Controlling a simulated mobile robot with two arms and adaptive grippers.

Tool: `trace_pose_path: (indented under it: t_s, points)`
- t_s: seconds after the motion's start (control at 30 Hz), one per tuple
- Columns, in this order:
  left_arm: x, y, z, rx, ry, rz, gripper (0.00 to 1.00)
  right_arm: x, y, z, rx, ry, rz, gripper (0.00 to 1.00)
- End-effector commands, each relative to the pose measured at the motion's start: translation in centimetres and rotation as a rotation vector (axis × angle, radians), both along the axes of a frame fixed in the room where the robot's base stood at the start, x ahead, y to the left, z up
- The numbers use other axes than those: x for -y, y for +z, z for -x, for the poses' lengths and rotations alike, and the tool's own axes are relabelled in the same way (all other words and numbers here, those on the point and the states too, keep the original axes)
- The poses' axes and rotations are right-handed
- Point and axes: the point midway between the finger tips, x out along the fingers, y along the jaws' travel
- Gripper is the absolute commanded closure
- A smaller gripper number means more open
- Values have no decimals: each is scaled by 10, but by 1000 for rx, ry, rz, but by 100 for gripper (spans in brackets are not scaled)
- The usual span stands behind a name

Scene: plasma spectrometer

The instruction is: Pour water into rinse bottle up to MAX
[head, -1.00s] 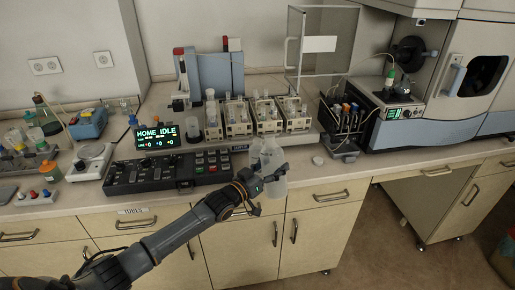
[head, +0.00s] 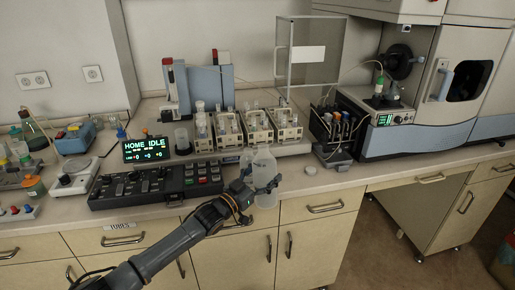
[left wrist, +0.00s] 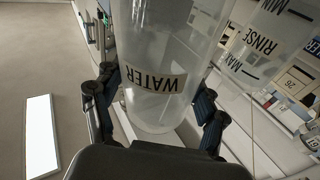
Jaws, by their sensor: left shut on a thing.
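My left gripper (head: 262,188) is shut around a translucent bottle (head: 265,165) at the bench's front edge. In the left wrist view this bottle (left wrist: 155,112) carries an upside-down WATER label and stands between the fingers (left wrist: 155,105). A second translucent bottle, the rinse bottle (left wrist: 255,50), is close beside it on the right of that view, with RINSE and MAX labels. In the head view a pale bottle shape (head: 247,160) shows just behind the held one, partly hidden. The water level in either bottle is hard to make out. My right gripper is not in view.
A black control console (head: 150,183) with a HOME IDLE display (head: 147,148) lies to the left. Pump modules (head: 230,130) stand behind the bottles.

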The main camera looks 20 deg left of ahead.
Motion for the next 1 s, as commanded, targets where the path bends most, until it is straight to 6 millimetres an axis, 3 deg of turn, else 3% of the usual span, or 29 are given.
trace_pose_path:
  t_s: [0.03,0.5,1.0]
  points:
    - [-10,4,-3,8,17,-19,88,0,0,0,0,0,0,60]
    - [-8,6,-2,7,13,-14,91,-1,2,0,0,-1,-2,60]
    - [-3,34,-1,5,6,-6,91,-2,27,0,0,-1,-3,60]
